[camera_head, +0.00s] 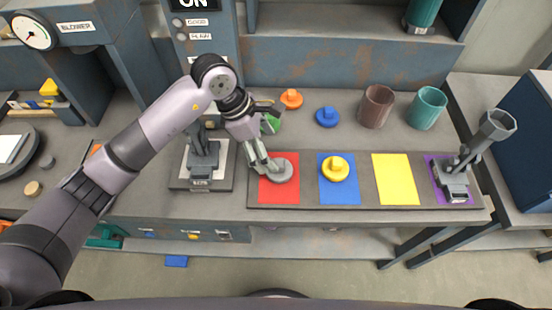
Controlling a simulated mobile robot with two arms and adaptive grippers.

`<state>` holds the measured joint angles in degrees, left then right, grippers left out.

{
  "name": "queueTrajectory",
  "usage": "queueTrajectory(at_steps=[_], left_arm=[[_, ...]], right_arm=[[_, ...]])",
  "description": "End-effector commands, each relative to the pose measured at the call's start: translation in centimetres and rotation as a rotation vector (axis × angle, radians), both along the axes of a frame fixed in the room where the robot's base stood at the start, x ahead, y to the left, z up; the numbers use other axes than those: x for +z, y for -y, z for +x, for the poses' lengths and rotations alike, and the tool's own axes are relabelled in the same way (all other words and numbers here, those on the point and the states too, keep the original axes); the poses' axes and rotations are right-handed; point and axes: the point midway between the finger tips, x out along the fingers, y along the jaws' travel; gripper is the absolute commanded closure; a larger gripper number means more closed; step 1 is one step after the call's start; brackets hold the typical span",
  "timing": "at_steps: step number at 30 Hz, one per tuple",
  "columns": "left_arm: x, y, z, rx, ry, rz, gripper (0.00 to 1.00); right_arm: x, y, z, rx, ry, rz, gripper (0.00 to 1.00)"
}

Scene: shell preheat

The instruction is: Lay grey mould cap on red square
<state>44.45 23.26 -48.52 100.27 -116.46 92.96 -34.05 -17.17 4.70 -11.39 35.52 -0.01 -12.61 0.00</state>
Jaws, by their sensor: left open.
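The grey mould cap (284,175) is a round grey disc with a knob. It lies on the red square (279,194) of the dark strip, over its upper middle part. My left gripper (271,165) comes down from the upper left, open, with its fingertips right at the cap's left side. The fingers hide part of the cap, and I cannot tell whether they touch it. My right gripper is not in view.
A yellow cap (337,170) lies on the blue square (340,196); the yellow square (397,187) is bare. A grey device (456,182) stands on the purple square. Orange (291,98) and blue (327,117) caps and two cups (376,106) stand behind.

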Motion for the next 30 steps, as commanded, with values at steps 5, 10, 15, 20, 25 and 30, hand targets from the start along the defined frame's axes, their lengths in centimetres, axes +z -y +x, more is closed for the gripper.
queueTrajectory(at_steps=[5,10,15,20,25,30], left_arm=[[2.6,-1.1,0.1,0.000,0.003,0.000,0.21],[3.7,-1.6,0.0,0.000,0.000,0.001,0.21],[3.9,-1.6,0.0,0.000,-0.001,0.000,0.21],[3.9,-1.6,0.0,0.000,-0.001,0.000,0.21],[3.8,-1.6,0.0,0.000,-0.001,0.000,0.21],[3.8,-1.6,0.0,0.000,-0.001,0.000,0.21]], right_arm=[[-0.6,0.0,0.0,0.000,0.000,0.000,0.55],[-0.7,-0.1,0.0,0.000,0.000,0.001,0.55],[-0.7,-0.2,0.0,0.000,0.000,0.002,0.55],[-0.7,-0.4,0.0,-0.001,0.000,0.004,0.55],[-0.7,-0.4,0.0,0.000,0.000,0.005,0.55],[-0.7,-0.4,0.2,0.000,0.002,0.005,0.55]])
